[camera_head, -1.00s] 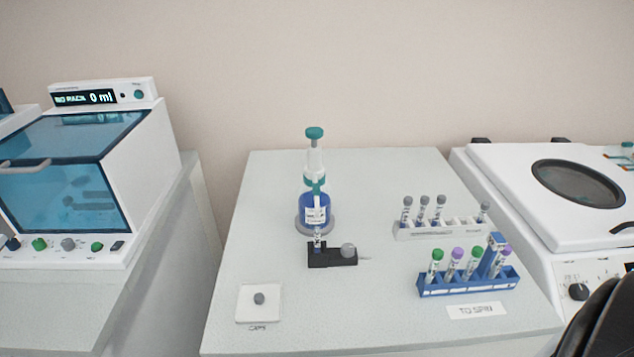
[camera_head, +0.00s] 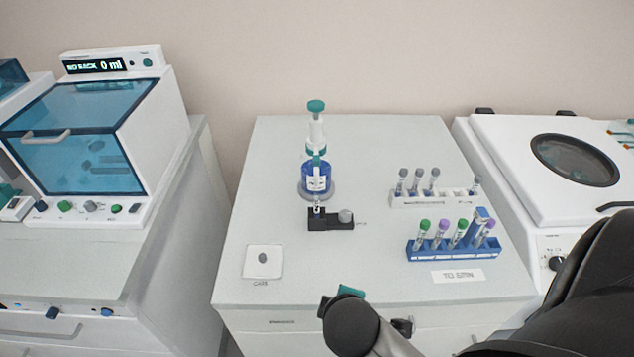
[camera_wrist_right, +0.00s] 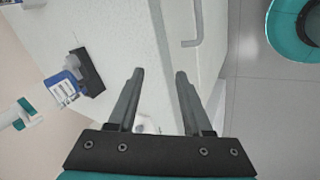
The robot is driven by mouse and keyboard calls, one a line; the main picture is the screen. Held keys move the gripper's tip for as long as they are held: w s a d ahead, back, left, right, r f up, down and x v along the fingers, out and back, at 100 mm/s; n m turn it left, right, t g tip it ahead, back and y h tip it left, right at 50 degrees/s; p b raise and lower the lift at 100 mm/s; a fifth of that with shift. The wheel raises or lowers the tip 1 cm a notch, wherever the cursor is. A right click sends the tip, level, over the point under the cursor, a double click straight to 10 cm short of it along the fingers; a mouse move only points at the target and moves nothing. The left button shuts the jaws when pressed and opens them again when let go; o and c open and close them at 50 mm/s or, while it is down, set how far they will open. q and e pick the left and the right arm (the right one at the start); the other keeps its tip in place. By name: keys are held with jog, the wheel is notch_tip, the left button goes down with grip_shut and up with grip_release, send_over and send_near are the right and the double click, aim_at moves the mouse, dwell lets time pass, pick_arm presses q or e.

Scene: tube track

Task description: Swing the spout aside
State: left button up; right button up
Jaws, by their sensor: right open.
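The dispenser bottle (camera_head: 315,178) holds blue liquid and stands upright on a round grey base, with a white pump and teal knob on top. Its small teal spout (camera_head: 317,160) points toward the front, above a tube (camera_head: 317,203) in a black holder (camera_head: 331,220). In the right wrist view the bottle (camera_wrist_right: 62,90) lies to the left, beside the holder (camera_wrist_right: 88,72). My right gripper (camera_wrist_right: 160,76) is open and empty, apart from the dispenser. In the head view my right arm reaches in low at the bench's front edge; its fingers are not clear there. My left gripper is not in view.
A white rack (camera_head: 432,197) and a blue rack (camera_head: 453,250) of capped tubes stand right of the dispenser. A white caps pad (camera_head: 263,272) lies front left. A centrifuge (camera_head: 520,145) is at right, a blue-windowed cabinet (camera_head: 140,125) at left. Bench left of the dispenser is clear.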

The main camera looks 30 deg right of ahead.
jog(key=w+d+n, duration=0.1)
jog(key=w+r+n+t+h, duration=0.1)
jog(key=n, duration=0.1)
jog(key=w+d+r+n+h, duration=0.1)
jog(key=shift+w+d+n+t, duration=0.3)
jog(key=shift+w+d, duration=0.05)
jog(key=w+d+r+n+t+h, duration=0.2)
jog(key=w+r+n+t+h, duration=0.15)
jog(key=n, duration=0.25)
jog(key=n+t, duration=0.5)
jog(key=n, duration=0.6)
send_near(316, 162)
jog(key=x, duration=1.1)
jog(key=shift+w+d, duration=0.25)
jog(key=shift+w, duration=0.05)
grip_shut()
